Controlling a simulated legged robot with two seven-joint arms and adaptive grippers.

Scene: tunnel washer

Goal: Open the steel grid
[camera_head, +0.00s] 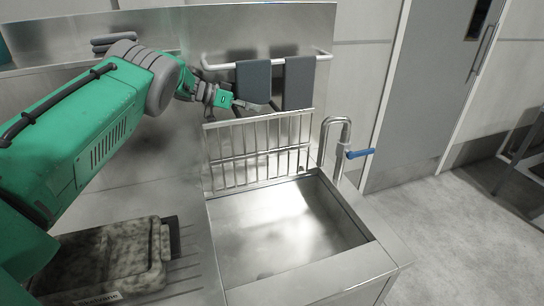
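The steel grid (258,152) is a frame of thin bars. It stands raised, close to upright, along the back edge of the steel sink basin (369,232). The basin is open from above, and its bottom is bare. My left arm reaches in from the left, and my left gripper (243,108) is above the grid's top edge, towards its left half. I cannot tell whether it touches the grid. The fingers are small and dark here, so their opening is unclear. My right gripper is out of view.
Two dark grey cloths (298,83) hang on a rail (222,67) behind the grid. A tap with a blue lever (360,153) stands at the basin's right. A mottled case (108,262) lies on the ribbed drainer at front left. Open floor lies to the right.

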